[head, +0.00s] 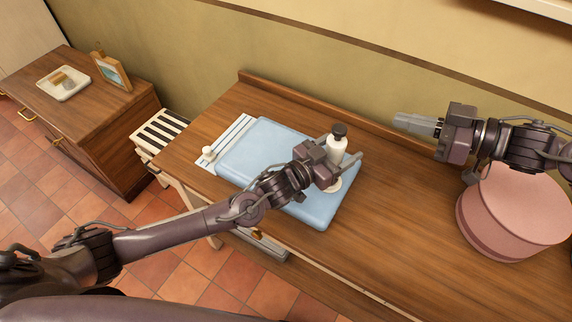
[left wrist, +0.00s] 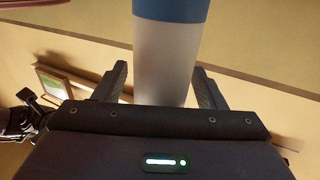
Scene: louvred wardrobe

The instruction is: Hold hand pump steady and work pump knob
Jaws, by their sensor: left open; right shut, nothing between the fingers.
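The hand pump (head: 336,150) is a white bottle with a dark pump knob (head: 339,130), upright at the right part of a pale blue case or pad (head: 258,150) on the wooden top. My left gripper (head: 342,149) is open, with its fingers on either side of the bottle. In the left wrist view the pump's pale body (left wrist: 166,60) with a blue band stands between the two fingers, with some gap showing. The knob is out of that view. My right gripper (head: 416,124) is shut and empty, to the right of the knob and apart from it.
A pink round box (head: 515,212) stands on the wooden top (head: 400,225) below my right arm. A low wooden rim runs along the wall. A cabinet with a tray (head: 62,92) stands far left.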

